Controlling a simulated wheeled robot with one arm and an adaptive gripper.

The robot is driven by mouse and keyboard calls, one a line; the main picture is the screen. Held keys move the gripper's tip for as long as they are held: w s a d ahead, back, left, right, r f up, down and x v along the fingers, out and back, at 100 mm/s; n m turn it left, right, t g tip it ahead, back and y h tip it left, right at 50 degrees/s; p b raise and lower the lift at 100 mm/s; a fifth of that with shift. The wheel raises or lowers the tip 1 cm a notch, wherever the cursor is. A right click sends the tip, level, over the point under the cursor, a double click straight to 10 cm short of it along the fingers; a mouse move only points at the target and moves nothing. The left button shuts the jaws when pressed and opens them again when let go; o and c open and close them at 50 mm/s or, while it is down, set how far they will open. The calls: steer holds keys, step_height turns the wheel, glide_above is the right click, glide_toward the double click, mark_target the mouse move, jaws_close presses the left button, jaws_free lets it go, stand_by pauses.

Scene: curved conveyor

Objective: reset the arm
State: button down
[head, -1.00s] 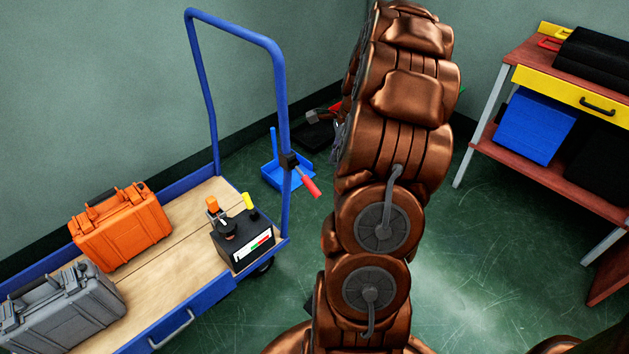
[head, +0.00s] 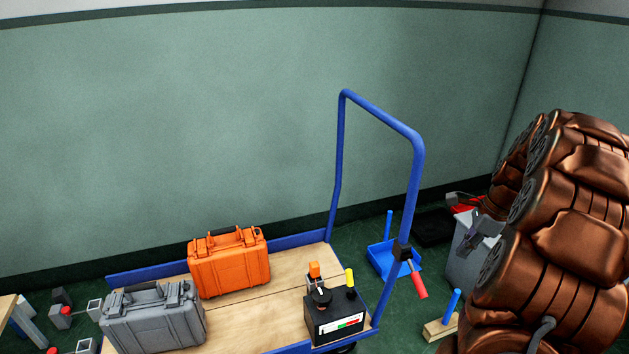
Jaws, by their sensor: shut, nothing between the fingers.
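My copper-coloured arm (head: 575,245) fills the right side of the head view, folded up on itself. My gripper (head: 476,240) shows small and dark grey at the arm's left edge, in front of a grey bin. It is shut and empty, apart from the cart and its load. Part of it is hidden behind the arm links.
A blue cart (head: 419,170) carries an orange case (head: 229,265), a grey case (head: 152,318) and a black battery-like box (head: 334,318).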

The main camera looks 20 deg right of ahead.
steer(key=shift+r, duration=0.1)
steer(key=s+a+r+n+g+p, duration=0.1)
steer(key=a+r+n+p, duration=0.7)
steer(key=a, duration=0.5)
steer(key=s+a+r+n+g+p, duration=0.15)
steer(key=a+r+n+p, duration=0.4)
steer(key=a+r, duration=0.6)
steer(key=s+a+r+n+h+p, duration=0.1)
steer(key=s+a+r+n+p, duration=0.4)
steer(key=s, duration=0.4)
steer(key=s+a+r+n+g+h+p, duration=0.1)
steer(key=s+a+r+n+p, duration=0.4)
steer(key=s+a+n+p, duration=0.2)
steer(key=shift+s+a+r+p, duration=0.2)
steer(key=shift+s+r+p, duration=0.2)
steer(key=shift+s+p, duration=0.45)
